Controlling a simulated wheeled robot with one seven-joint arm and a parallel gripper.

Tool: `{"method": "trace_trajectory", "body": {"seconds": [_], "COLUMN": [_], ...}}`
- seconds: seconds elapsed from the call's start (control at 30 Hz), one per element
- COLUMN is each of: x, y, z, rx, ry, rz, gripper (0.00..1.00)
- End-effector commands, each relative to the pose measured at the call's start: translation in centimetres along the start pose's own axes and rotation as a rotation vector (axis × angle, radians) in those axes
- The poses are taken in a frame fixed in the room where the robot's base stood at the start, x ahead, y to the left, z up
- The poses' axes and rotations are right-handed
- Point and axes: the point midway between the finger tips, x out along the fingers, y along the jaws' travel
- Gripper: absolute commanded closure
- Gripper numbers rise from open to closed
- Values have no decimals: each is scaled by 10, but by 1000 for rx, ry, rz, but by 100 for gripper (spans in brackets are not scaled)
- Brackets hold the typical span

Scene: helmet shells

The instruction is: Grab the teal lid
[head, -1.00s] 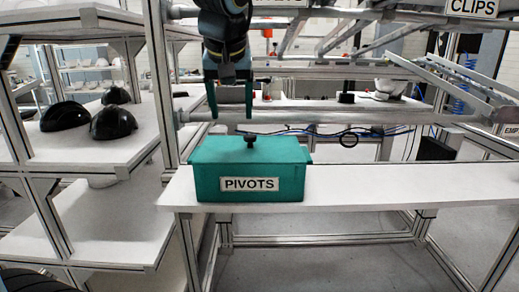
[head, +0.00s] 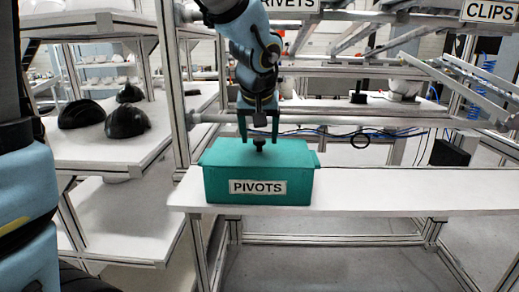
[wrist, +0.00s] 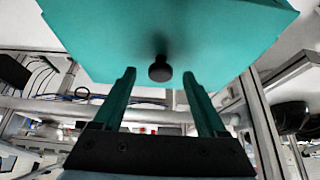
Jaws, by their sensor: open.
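The teal lid (head: 225,152) sits on top of the teal box labelled PIVOTS (head: 215,187), on the white bench. A black knob (head: 259,146) stands up from the middle of the lid. My gripper (head: 259,140) points down right above the lid, with its two fingers open on either side of the knob in the head view. In the wrist view my gripper (wrist: 160,75) is open, and the knob (wrist: 160,70) shows centred between the fingertips. The lid (wrist: 110,40) fills the top of that view. I see no finger touching the knob.
The white bench (head: 400,190) is clear to the right of the box. A metal rail (head: 350,121) runs behind it. Shelves on the left hold black helmet shells (head: 126,121). A RIVETS sign (head: 300,4) and a CLIPS sign (head: 488,13) hang above.

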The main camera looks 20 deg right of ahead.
Motion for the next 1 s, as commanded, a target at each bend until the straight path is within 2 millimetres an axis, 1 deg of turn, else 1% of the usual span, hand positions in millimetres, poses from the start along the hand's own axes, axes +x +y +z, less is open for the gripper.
{"method": "trace_trajectory", "body": {"seconds": [0.1, 0.3, 0.9, 0.97, 1.0], "x": [6, 6, 6, 6, 6], "y": [0, 0, 0, 0, 0], "z": [0, 0, 0, 0, 0], "rx": [0, 0, 0, 0, 0], "ry": [0, 0, 0, 0, 0], "rz": [0, 0, 0, 0, 0], "gripper": [26, 27, 94, 100, 100]}}
